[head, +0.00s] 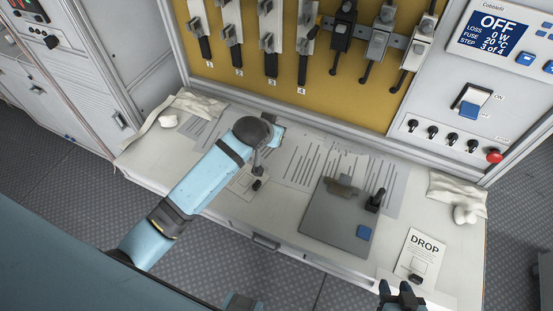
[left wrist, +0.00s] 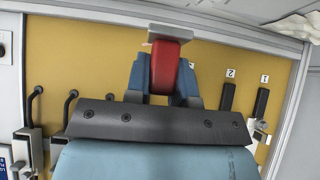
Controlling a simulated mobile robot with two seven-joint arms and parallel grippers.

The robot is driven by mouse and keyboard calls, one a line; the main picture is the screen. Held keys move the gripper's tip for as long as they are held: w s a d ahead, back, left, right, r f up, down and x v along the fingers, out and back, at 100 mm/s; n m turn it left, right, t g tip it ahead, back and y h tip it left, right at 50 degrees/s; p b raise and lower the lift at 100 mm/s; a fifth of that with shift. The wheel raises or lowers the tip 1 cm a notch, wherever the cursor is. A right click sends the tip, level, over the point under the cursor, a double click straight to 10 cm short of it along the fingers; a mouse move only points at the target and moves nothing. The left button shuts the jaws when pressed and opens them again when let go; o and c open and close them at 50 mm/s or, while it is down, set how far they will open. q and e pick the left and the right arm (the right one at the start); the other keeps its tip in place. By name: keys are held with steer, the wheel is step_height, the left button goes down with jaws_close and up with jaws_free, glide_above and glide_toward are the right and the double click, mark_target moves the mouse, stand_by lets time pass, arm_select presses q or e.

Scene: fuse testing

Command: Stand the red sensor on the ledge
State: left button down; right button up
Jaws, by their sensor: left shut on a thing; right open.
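The red sensor (left wrist: 166,68) shows in the left wrist view between the two blue fingers of my left gripper (left wrist: 164,78), which is shut on it. A pale grey flat piece (left wrist: 170,34) shows at the sensor's far end; I cannot tell whether it belongs to the sensor. In the head view my left gripper (head: 279,130) is mostly hidden behind my wrist, over the white work surface (head: 215,222), and the sensor is hidden. I cannot tell which surface is the ledge. My right gripper (head: 402,290) is open and empty at the bottom edge, near the DROP card (head: 423,252).
A yellow panel (head: 345,103) with several switches and numbered holders stands behind the surface. A grey board (head: 325,220) with a black lever (head: 376,200) and blue square lies right of centre. Paper sheets lie around it. White cloths (head: 458,190) lie at the ends.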

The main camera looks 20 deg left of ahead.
arm_select(q)
step_height(320, 180, down, 12)
steer(key=shift+f, duration=0.2)
stand_by(0.4)
steer(key=shift+f, duration=0.2)
steer(key=c, duration=1)
jaws_free()
steer(key=shift+r, duration=0.15)
